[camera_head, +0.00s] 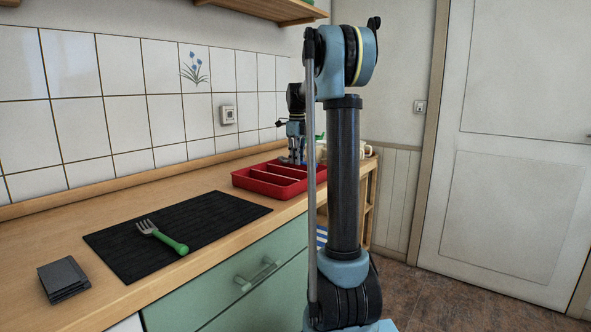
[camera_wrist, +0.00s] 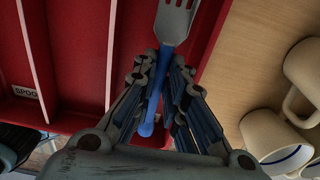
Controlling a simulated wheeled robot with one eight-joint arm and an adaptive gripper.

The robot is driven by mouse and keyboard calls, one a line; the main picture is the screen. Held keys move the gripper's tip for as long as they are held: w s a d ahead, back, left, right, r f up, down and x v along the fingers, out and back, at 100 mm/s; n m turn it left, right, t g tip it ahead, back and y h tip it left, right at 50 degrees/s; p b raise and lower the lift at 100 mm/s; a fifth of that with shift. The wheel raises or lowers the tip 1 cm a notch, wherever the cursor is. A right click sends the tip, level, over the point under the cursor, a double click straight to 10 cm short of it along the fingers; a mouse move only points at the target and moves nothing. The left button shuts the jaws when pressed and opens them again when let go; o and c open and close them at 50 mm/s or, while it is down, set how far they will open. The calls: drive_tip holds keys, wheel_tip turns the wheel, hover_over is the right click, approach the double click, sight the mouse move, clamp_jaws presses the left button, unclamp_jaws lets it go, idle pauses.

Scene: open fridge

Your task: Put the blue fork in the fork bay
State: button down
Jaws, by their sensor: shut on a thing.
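My gripper (camera_wrist: 165,66) is shut on the blue fork in the wrist view. It grips the blue handle (camera_wrist: 154,98) below the metal head (camera_wrist: 176,20), whose tines point to the top of the picture. The fork is over the end compartment of the red cutlery tray (camera_wrist: 208,22), beside the wooden counter. I cannot tell whether it touches the tray floor. The fork bay's label is not visible; a spoon label (camera_wrist: 25,92) shows in a compartment to the left. In the head view, my gripper (camera_head: 296,156) is low over the far side of the tray (camera_head: 262,184).
Cream mugs (camera_wrist: 274,138) stand close to the right of the tray. A green-handled fork (camera_head: 163,237) lies on the black mat (camera_head: 210,215). Dark square coasters (camera_head: 63,277) lie at the front left. Bare counter lies between mat and tray.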

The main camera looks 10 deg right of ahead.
drive_tip(key=shift+f, duration=1.85)
drive_tip(key=c, duration=1.6)
unclamp_jaws()
drive_tip(key=shift+c, duration=0.2)
wheel_tip(320, 180, up, 12)
drive_tip(key=shift+s, duration=0.1)
